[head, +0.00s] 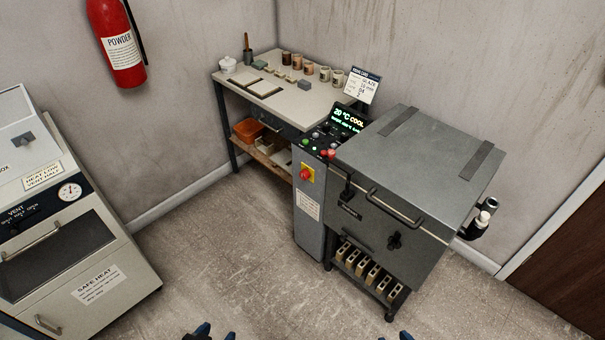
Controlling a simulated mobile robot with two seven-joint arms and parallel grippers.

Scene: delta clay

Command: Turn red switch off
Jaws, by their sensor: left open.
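A red knob (305,174) sits on a yellow plate on the front of the narrow grey control cabinet (309,215). Whether any of these is on or off is too small to tell. My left gripper (216,334) shows only its blue fingertips at the bottom edge, apart and empty, well short of the cabinet. My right gripper (404,336) barely shows at the bottom edge, far from the controls; most of it is out of view.
A grey kiln (410,160) with a front handle stands right of the cabinet. A worktable (308,106) with jars and tiles is behind. A white oven (75,235) stands at left. A lit display (346,120) reads "20 °C COOL". The floor (235,265) in front is clear.

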